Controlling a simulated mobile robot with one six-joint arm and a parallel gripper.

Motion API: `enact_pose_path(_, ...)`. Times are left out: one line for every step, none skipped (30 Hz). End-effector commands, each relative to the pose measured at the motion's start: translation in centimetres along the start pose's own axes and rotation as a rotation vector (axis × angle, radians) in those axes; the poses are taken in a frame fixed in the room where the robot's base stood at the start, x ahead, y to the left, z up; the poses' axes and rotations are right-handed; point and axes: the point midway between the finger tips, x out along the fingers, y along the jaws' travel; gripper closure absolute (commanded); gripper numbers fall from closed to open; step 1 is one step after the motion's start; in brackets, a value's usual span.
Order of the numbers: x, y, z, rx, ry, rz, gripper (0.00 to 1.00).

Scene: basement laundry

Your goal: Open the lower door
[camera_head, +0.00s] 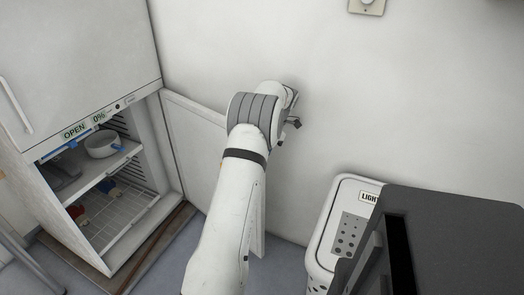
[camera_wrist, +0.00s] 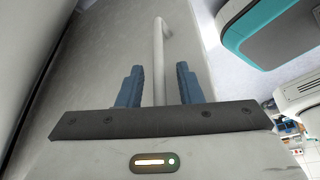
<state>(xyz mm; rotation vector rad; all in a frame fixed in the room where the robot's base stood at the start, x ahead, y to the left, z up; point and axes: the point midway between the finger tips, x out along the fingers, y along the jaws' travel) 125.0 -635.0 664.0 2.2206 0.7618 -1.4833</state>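The white cabinet (camera_head: 98,60) stands at the left in the head view. Its lower compartment (camera_head: 110,190) is uncovered, and the lower door (camera_head: 195,142) stands swung out to the right, towards the wall. My arm hides part of that door. My gripper (camera_head: 292,122) is beyond the door's free side, close to the wall, its fingers mostly hidden. In the wrist view, my gripper (camera_wrist: 158,84) is open, with two blue fingers apart. A pale bar handle (camera_wrist: 159,50) on a grey door face shows between them; contact cannot be told.
The upper door is shut, with a handle (camera_head: 15,105). A strip reads "OPEN 0%" (camera_head: 85,126). Shelves hold a white bowl (camera_head: 103,144) and other items. A white hamper (camera_head: 338,225) and dark grey unit (camera_head: 455,235) stand at right. A wall plate (camera_head: 367,5) is above.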

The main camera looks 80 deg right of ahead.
Motion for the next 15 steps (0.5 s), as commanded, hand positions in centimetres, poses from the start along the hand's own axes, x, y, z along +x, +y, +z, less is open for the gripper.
enact_pose_path(0.0,0.0,0.0,0.0,0.0,0.0,0.68)
enact_pose_path(0.0,0.0,0.0,0.0,0.0,0.0,0.68)
enact_pose_path(0.0,0.0,0.0,-0.001,0.0,0.0,0.68)
enact_pose_path(0.0,0.0,0.0,-0.001,0.0,0.0,0.68)
enact_pose_path(0.0,0.0,0.0,-0.001,0.0,0.0,0.68)
enact_pose_path(-0.1,0.0,-0.1,-0.001,0.0,0.0,0.68)
enact_pose_path(-0.3,0.0,-0.2,-0.001,0.0,0.0,0.68)
enact_pose_path(-0.6,0.0,-0.3,-0.001,-0.001,0.001,0.68)
enact_pose_path(-1.1,0.1,-0.4,-0.001,-0.001,0.002,0.68)
enact_pose_path(-1.5,0.1,-0.6,-0.001,-0.002,0.002,0.68)
enact_pose_path(-2.0,0.1,-0.8,-0.001,-0.002,0.002,0.68)
enact_pose_path(-2.7,0.1,-1.1,-0.002,-0.002,0.002,0.68)
enact_pose_path(-3.3,0.1,-1.3,-0.002,-0.002,0.003,0.68)
enact_pose_path(-3.9,0.1,-1.6,-0.002,-0.002,0.003,0.68)
enact_pose_path(-4.6,0.1,-1.9,-0.002,-0.001,0.002,0.68)
